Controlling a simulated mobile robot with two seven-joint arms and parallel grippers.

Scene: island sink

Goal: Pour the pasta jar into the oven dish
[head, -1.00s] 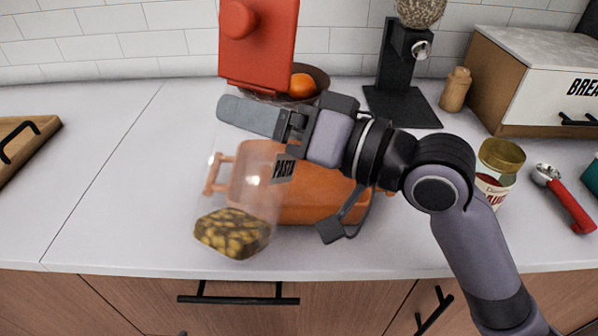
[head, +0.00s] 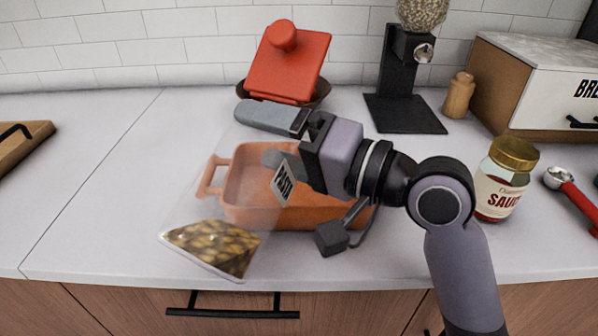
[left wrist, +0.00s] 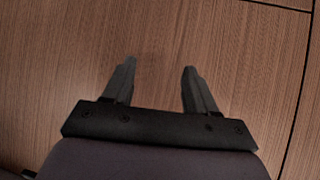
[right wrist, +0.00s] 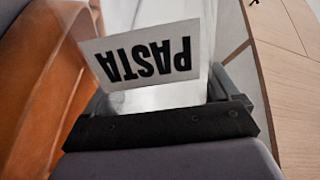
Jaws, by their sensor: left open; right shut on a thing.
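The clear pasta jar (head: 222,205) is tilted in the head view, its base toward the lower left and brown pasta (head: 215,248) lying in that end. Its PASTA label (head: 283,182) also shows in the right wrist view (right wrist: 150,55). My right gripper (head: 258,133) is shut around the jar's upper part. The orange oven dish (head: 325,217) stands on the counter, partly behind jar and gripper. I see no pasta in its visible part. In the left wrist view my left gripper (left wrist: 158,68) is open and empty before a wood panel.
A red knobbed lid (head: 290,65) leans on a brown bowl (head: 323,90) behind the dish. A black grinder (head: 395,75), wooden shaker (head: 458,93), bread box (head: 530,90), sauce jar (head: 500,190) and red-handled scoop (head: 575,195) are to the right. The left counter is mostly clear.

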